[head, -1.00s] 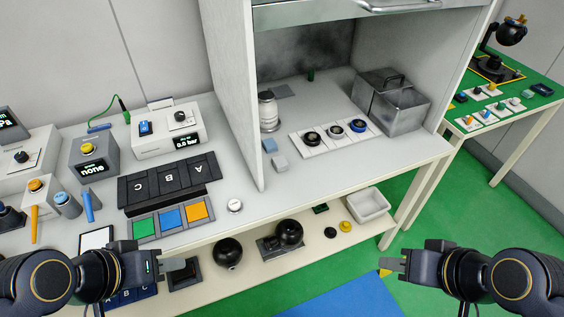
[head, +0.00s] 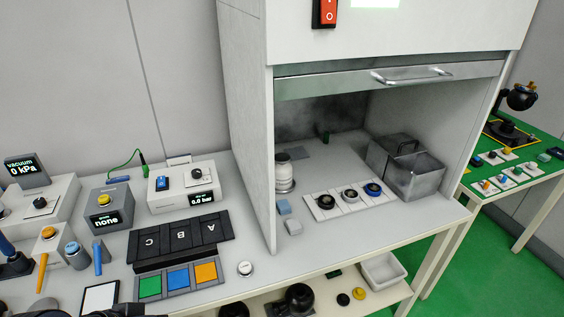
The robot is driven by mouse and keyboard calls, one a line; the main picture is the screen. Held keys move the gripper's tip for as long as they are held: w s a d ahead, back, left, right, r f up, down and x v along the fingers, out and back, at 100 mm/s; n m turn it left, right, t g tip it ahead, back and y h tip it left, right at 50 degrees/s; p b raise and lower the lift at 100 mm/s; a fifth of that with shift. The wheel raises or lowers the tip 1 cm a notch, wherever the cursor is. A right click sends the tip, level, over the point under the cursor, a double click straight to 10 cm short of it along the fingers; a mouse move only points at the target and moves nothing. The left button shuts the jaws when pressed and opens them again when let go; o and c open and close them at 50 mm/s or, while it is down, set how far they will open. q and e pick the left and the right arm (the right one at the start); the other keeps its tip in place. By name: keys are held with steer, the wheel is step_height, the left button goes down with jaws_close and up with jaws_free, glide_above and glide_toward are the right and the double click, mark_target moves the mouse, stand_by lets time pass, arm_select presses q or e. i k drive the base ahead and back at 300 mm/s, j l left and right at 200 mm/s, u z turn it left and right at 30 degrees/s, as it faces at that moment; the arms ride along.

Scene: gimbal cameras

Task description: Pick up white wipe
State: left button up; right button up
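Only the top edge of my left gripper's dark body (head: 125,311) shows at the bottom left, well away from the blocks. Its fingers are cut off by the frame. My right gripper is out of view.
The hood's left side wall (head: 257,165) stands close left of the blocks, and its sash (head: 350,82) is raised. A white strip with several round knobs (head: 349,196) lies to the right. A metal bin (head: 415,175) stands farther right. A white-topped round piece (head: 245,269) lies in front.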

mark_target(294, 226)
steer(key=i+u, duration=0.2)
steer(key=u, duration=0.2)
steer(key=i+l+u, duration=0.15)
steer(key=u, duration=0.25)
steer(key=i+l+u, duration=0.15)
steer(key=u, duration=0.25)
